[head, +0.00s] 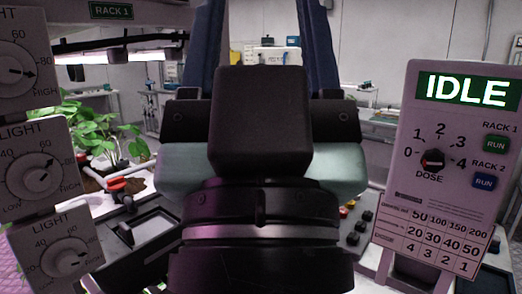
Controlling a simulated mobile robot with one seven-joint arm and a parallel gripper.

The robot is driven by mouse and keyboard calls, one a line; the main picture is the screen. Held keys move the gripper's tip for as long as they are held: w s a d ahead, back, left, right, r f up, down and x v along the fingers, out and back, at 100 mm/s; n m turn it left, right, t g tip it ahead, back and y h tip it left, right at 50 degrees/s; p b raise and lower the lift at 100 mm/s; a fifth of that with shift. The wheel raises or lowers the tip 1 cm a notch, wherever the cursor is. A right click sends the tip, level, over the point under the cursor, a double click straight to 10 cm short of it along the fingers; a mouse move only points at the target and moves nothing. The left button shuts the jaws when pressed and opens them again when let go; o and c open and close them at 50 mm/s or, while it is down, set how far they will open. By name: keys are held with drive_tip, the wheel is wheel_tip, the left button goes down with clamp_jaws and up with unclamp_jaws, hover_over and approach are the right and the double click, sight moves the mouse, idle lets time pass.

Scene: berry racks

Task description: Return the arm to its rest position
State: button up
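My arm fills the middle of the head view, close to the camera. Its dark, thick links rise from the bottom edge, with a block-shaped black part at the centre. Blue uprights and pale green rounded parts show behind and beside it. I cannot tell whether these belong to me. My gripper is not visible in this view, so its state and anything it may hold are hidden.
Light dials (45,172) stand close at left. Behind them are potted plants (105,135), a red valve (118,185) and a RACK 1 sign (111,11). Buttons (352,238) sit right of my arm.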

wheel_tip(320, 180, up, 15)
drive_tip(key=p, duration=1.3)
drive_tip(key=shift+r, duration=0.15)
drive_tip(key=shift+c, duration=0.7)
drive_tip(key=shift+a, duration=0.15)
